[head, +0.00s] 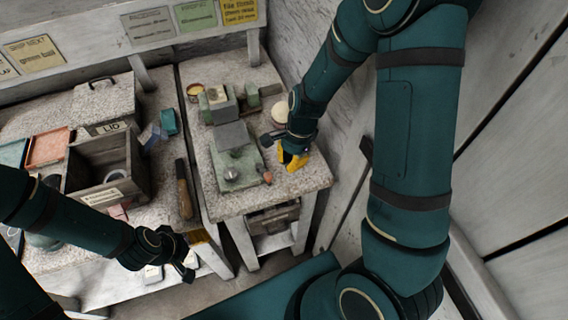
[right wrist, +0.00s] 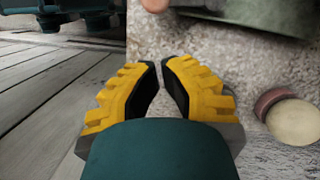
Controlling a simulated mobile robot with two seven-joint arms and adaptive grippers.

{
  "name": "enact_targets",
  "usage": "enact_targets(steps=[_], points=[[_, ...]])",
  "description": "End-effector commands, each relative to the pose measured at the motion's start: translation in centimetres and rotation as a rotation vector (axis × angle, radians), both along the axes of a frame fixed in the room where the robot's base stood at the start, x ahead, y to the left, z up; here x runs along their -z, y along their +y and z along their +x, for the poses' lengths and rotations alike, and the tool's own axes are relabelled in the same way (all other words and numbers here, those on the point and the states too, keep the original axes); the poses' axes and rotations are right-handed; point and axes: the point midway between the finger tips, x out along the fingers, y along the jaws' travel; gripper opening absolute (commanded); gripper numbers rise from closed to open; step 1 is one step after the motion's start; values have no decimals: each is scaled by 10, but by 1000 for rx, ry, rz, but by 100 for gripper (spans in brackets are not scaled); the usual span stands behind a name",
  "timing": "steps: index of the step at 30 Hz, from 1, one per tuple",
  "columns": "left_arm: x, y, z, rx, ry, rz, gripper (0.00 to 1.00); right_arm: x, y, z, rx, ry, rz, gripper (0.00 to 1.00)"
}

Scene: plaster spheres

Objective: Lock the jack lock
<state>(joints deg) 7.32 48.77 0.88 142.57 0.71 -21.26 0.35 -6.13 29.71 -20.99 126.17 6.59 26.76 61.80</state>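A green and grey fixture (head: 231,150) stands on the speckled right-hand bench. A round metal knob (head: 231,173) sits on its near end, and a reddish-brown knob (head: 266,176) is at its right near corner. Which part is the jack lock, I cannot tell. My right gripper (head: 292,162) is low over the bench, right of the fixture and apart from the knob. In the right wrist view (right wrist: 160,72) its yellow fingers nearly meet at the tips, with nothing between them. My left gripper (head: 183,262) hangs at the left bench's front edge, its fingers too dark to judge.
A pale sphere (head: 280,113) on a reddish ring is behind my right gripper; it also shows in the right wrist view (right wrist: 294,120). A wall closes the right side.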

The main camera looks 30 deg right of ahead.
Motion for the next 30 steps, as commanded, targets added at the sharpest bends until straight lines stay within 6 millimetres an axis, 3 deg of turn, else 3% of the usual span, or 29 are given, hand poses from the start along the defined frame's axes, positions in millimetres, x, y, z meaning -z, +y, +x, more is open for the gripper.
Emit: enact_targets(steps=[9,15,30], points=[[-19,1,5,-10,-11,2,73,-66,-18,6,0,-5,1,0],[-25,1,5,-9,-13,1,73,-91,-24,6,-1,-1,0,0],[-26,1,5,-9,-12,0,73,-98,-26,6,0,0,0,0]])
